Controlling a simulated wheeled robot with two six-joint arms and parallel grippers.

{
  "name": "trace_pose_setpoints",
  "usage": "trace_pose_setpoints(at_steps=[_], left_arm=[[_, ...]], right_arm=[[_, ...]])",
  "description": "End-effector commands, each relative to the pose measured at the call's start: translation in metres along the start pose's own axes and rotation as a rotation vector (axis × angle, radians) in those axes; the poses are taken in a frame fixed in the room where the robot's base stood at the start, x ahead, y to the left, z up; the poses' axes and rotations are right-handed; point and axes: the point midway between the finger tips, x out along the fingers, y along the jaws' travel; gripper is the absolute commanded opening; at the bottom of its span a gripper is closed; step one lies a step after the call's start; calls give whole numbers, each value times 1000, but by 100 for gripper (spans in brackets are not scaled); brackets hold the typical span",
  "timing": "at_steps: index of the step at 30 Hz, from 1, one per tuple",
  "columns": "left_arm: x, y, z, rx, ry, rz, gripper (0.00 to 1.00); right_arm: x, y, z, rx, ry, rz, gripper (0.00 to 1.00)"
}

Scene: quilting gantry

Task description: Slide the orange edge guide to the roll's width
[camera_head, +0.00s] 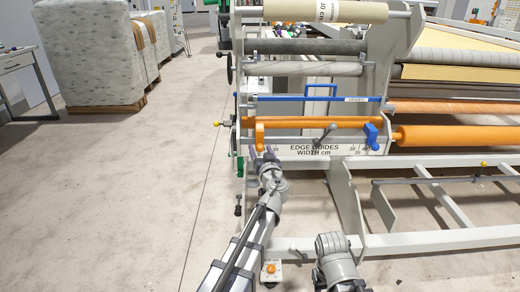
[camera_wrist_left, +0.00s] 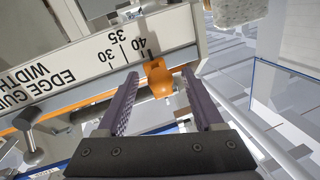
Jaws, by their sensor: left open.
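The orange edge guide (camera_head: 260,135) stands at the left end of the white "EDGE GUIDES WIDTH cm" scale rail (camera_head: 325,151). In the left wrist view the orange guide (camera_wrist_left: 158,80) is beside the 40 mark. My left gripper (camera_head: 263,158) is at the guide; in the wrist view its two purple fingers (camera_wrist_left: 160,73) are open, one on each side of it, with gaps showing. Whether either finger touches it I cannot tell.
A blue edge guide (camera_head: 371,134) sits at the rail's right end. A grey T-handle (camera_head: 325,132) sticks out between the guides. An orange roller (camera_head: 455,136) lies to the right. Frame beams cross below the rail. The floor at left is clear up to wrapped pallets (camera_head: 92,55).

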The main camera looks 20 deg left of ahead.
Motion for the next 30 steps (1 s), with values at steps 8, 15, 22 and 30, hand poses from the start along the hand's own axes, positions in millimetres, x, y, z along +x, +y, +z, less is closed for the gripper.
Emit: trace_pose_setpoints(at_steps=[8,15,22,30], left_arm=[[13,0,0,0,0,1,68],[13,0,0,0,0,1,53],[13,0,0,0,0,0,27],[13,-1,0,0,0,-1,0]], right_arm=[[0,0,0,0,0,0,50],[0,0,0,0,0,0,50],[0,0,0,0,0,0,50],[0,0,0,0,0,0,50]])
